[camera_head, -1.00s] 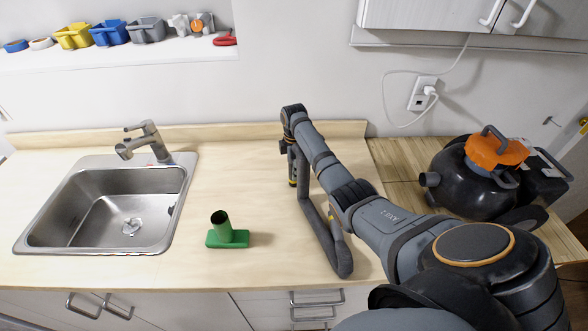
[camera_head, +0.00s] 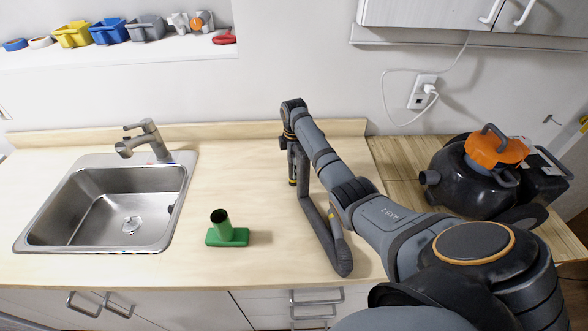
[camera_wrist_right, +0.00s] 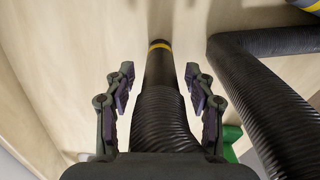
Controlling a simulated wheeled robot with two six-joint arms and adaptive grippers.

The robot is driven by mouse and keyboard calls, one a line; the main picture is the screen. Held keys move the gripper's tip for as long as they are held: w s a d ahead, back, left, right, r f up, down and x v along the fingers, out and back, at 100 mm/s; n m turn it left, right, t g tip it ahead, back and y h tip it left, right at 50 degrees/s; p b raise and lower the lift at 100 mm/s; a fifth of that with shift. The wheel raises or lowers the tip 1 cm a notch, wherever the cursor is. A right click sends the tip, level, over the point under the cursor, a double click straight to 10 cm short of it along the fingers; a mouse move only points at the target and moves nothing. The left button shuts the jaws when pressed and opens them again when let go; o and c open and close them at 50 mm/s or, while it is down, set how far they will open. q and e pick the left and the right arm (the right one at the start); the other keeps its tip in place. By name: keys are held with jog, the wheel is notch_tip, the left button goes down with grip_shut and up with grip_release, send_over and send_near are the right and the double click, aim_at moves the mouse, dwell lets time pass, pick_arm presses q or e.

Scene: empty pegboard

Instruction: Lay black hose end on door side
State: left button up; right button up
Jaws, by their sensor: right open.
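The black hose (camera_head: 322,232) lies on the wooden counter (camera_head: 265,175) in the middle of the head view, bent and partly hidden by my right arm. My right gripper (camera_head: 294,166) is over its far part, pointing down. In the right wrist view my right gripper (camera_wrist_right: 158,74) is open, with one finger on each side of a ribbed black hose length (camera_wrist_right: 160,105) that has a yellow band near its far end. Gaps show between the fingers and the hose. Another hose stretch (camera_wrist_right: 270,95) runs along the right. My left gripper is not in view.
A green nozzle (camera_head: 228,236) stands left of the hose, and a steel sink (camera_head: 105,205) is farther left. A black vacuum with an orange top (camera_head: 480,175) stands at the right, near a wall outlet (camera_head: 422,92). The counter between sink and hose is mostly clear.

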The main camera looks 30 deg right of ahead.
notch_tip(320, 180, up, 8)
jog(key=shift+r+b, duration=0.1)
jog(key=shift+b, duration=0.75)
jog(key=shift+r+p, duration=0.55)
jog(key=shift+r, duration=0.75)
jog(key=shift+f, duration=0.1)
